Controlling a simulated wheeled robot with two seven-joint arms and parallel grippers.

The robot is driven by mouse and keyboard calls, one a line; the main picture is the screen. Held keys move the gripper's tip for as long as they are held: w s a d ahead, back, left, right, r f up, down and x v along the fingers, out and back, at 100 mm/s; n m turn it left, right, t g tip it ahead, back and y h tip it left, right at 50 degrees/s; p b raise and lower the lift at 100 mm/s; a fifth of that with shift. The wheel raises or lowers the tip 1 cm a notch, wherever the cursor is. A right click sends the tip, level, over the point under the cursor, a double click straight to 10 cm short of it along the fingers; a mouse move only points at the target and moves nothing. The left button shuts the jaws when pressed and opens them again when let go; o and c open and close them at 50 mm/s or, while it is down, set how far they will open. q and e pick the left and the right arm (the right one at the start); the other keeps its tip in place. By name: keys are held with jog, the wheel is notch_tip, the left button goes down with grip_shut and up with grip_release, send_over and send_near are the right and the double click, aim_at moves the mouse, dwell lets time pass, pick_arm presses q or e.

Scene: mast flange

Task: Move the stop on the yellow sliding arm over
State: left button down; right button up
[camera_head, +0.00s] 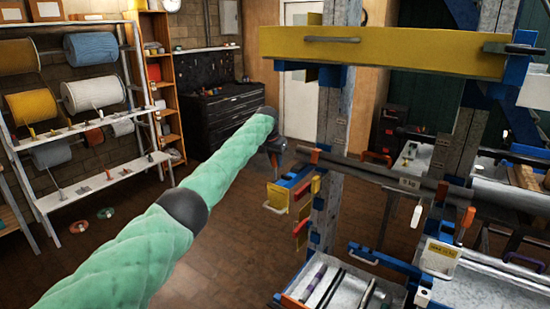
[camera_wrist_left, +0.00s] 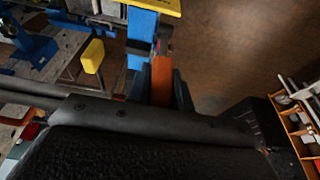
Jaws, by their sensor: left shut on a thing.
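My left arm comes in from the left in the head view, and its dark gripper (camera_head: 275,157) is by the metal mast, at a small blue bracket (camera_head: 290,178) with a yellow plate (camera_head: 279,198). In the left wrist view, my left gripper (camera_wrist_left: 161,88) is shut on an orange piece, which shows between its two dark fingers (camera_wrist_left: 161,78). A blue part (camera_wrist_left: 142,32) with a yellow edge is just beyond the fingers. A long yellow beam (camera_head: 400,50) with a grey handle crosses the mast above. I cannot make out which piece is the stop. My right gripper is not in view.
A grey horizontal bar (camera_head: 390,174) crosses the mast just right of my left gripper. Trays with tools (camera_head: 345,285) stand below right. Spool racks (camera_head: 75,130) and a black cabinet (camera_head: 215,115) stand left and behind. The floor between is mostly clear.

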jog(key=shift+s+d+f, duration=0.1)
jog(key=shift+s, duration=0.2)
pick_arm(q)
jog(key=c, duration=1.3)
grip_release()
jog(key=shift+w, duration=0.1)
jog(key=shift+c, duration=0.2)
jog(key=shift+o, duration=0.5)
jog(key=shift+w+d+f, duration=0.1)
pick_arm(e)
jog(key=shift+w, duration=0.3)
